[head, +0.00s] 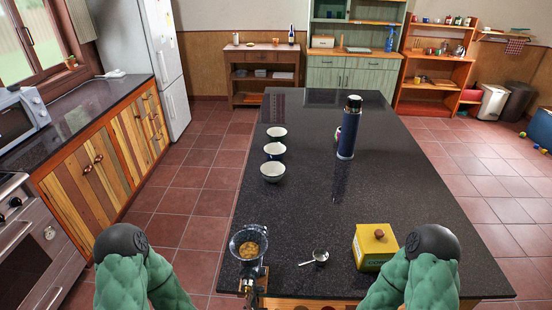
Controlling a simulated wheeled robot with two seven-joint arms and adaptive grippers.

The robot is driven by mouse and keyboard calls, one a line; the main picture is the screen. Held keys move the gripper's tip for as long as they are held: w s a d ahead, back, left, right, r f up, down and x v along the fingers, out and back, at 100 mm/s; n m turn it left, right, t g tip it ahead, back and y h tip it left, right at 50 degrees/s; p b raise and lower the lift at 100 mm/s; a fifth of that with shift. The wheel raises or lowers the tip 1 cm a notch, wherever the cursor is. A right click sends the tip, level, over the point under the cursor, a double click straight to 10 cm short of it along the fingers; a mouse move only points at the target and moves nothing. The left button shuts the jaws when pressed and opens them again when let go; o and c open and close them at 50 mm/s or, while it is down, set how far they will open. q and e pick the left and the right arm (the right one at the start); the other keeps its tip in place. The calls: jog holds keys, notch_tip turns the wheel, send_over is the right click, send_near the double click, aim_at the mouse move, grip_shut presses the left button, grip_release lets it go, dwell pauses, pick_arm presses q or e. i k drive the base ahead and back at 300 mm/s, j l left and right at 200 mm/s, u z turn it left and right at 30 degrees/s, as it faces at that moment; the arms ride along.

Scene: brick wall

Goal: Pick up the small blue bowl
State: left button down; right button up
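Three small bowls stand in a row along the left edge of the dark island counter (340,225) in the head view: a far bowl (276,133), a middle bowl (274,150) and a near bowl (272,172). They look pale inside with dark, possibly blue outsides. I cannot tell which is the small blue bowl. My green arms show at the bottom left and right; neither gripper is visible.
A tall dark blue flask (348,128) stands right of the bowls, hiding part of a cup. The middle of the counter is clear.

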aim_at(274, 151)
jog(key=k+l, duration=0.1)
jog(key=k, duration=0.25)
jog(key=k+u, duration=0.1)
jog(key=u, duration=0.8)
jog(key=k+j+u, duration=0.1)
jog(key=u, duration=0.35)
jog(key=i+j+u, duration=0.3)
jog(key=i, duration=0.45)
jog(key=i+u, duration=0.3)
jog(key=i, duration=0.4)
jog(key=i+l+z, duration=0.1)
jog(key=i+z, duration=0.8)
jog(key=i+j+z, duration=0.25)
jog(key=i+z, duration=0.2)
jog(key=i, duration=0.1)
